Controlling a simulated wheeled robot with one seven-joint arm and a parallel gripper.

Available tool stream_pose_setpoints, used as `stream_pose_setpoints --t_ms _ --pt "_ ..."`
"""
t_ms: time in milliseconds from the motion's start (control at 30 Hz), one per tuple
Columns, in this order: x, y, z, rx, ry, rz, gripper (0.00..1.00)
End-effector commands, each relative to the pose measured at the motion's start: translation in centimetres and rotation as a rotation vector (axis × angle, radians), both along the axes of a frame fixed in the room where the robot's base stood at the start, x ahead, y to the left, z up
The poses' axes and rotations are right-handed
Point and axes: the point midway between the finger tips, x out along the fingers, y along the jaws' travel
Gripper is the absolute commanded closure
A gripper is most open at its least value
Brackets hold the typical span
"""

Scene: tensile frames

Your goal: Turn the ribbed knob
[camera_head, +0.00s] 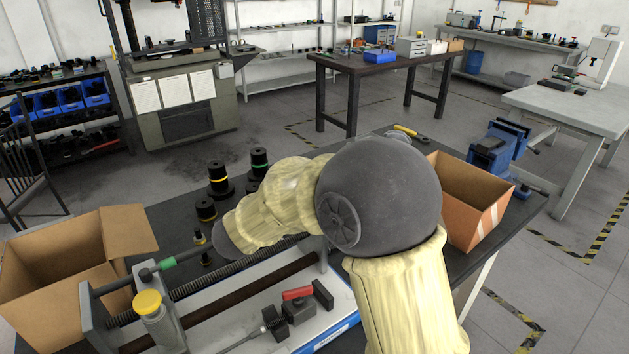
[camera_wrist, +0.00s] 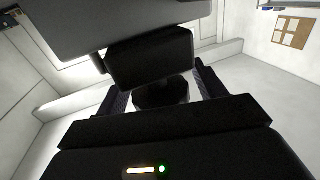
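In the wrist view, a dark round knob-like disc (camera_wrist: 160,96) on a short stem sits between the two fingers of my gripper (camera_wrist: 158,88). Its ribs are too dark to make out, so I take it for the ribbed knob without being sure. The fingers look apart, with a pale gap at the right of the disc. A black block (camera_wrist: 150,58) is behind the disc, under a grey body (camera_wrist: 140,20). In the head view, my arm hides the gripper and this knob. The tensile frame (camera_head: 230,325) lies on the table there, with screws along it.
An open cardboard box (camera_head: 60,260) stands at the left and another (camera_head: 470,195) at the right. Black spools (camera_head: 218,178) stand behind the frame. A yellow-topped post (camera_head: 148,303), a green-gripped rod (camera_head: 168,263) and a red-topped clamp (camera_head: 298,305) are at the frame.

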Motion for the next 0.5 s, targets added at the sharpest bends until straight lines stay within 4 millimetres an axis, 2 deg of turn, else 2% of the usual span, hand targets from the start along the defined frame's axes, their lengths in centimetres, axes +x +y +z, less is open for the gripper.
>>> stream_pose_setpoints --t_ms 333,500 --pt "-0.3 0.3 0.0 0.001 0.001 0.002 0.31" --pt "-1.7 1.6 0.0 0.000 0.001 0.005 0.31"
